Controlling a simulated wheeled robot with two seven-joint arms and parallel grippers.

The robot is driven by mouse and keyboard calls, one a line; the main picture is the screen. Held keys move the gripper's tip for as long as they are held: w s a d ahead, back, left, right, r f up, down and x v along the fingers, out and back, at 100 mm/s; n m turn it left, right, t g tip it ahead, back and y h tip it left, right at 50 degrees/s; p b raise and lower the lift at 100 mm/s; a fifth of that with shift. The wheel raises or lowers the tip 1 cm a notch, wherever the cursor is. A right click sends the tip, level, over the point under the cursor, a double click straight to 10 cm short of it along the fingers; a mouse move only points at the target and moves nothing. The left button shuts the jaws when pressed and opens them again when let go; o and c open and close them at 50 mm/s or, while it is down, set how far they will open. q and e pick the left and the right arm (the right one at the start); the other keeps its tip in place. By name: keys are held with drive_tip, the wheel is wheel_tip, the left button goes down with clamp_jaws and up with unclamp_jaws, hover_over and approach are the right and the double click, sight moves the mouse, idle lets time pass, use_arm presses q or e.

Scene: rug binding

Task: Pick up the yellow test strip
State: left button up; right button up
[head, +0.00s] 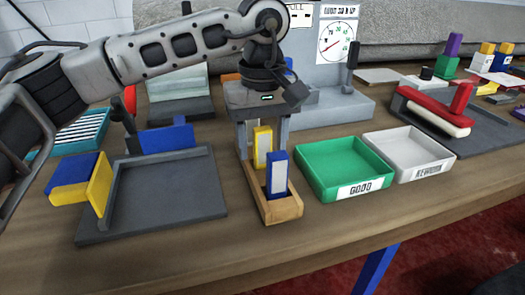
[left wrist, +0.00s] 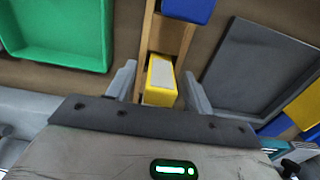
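The yellow test strip (head: 262,146) has a pale face and stands upright in a small wooden holder (head: 283,211). A blue test strip (head: 276,172) with a pale label stands nearer the front of the same holder. My left gripper (head: 263,147) points down over the holder, its open fingers on either side of the yellow strip. In the left wrist view, the yellow strip (left wrist: 160,82) lies between the fingertips (left wrist: 158,82) with a gap on each side. The blue strip (left wrist: 187,10) is at the top edge there. My right gripper is not in view.
A green tray (head: 312,178) marked GOOD and a white tray (head: 418,163) marked REWORK stand right of the holder. A grey fixture (head: 175,205) with yellow and blue blocks (head: 80,180) is on the left. A dial gauge (head: 337,43) stands behind. The table's front edge is clear.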

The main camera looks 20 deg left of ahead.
use_arm(q)
drive_tip(key=c, duration=1)
drive_tip(key=shift+o, duration=0.2)
